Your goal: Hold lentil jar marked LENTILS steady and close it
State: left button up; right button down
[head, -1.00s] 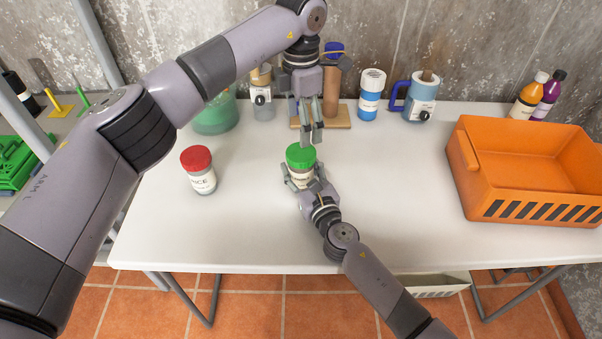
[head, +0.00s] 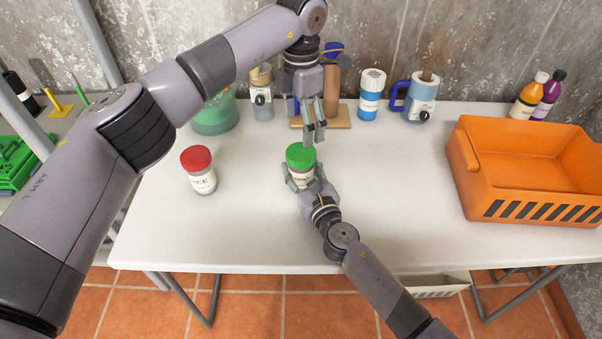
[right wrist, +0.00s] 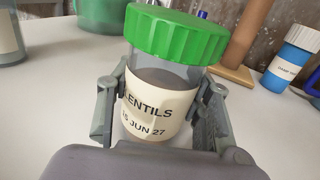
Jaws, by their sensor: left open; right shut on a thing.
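The lentil jar (head: 301,176) stands on the white table with a green lid (head: 300,155) on its top. In the right wrist view its label (right wrist: 152,112) reads LENTILS, and the green lid (right wrist: 177,34) sits on the mouth; I cannot tell how tight it is. My right gripper (head: 303,186) is shut around the jar's body, one finger on each side, and it also shows in the right wrist view (right wrist: 160,100). My left gripper (head: 315,134) is open and empty, pointing down just above and behind the green lid, apart from it.
A red-lidded jar (head: 199,171) stands to the left. An orange crate (head: 540,205) fills the table's right side. A blue-labelled bottle (head: 370,95), a blue-handled container (head: 420,98) and a wooden board (head: 340,117) stand at the back.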

aim_at(301, 152)
pick_arm(q)
jog(key=n, duration=0.7)
jog(key=shift+n, duration=0.4)
jog(key=shift+f, duration=0.1)
jog(key=shift+f, duration=3.9)
jog(key=c, duration=1.2)
jog(key=m, duration=0.5)
jog(key=o, duration=1.3)
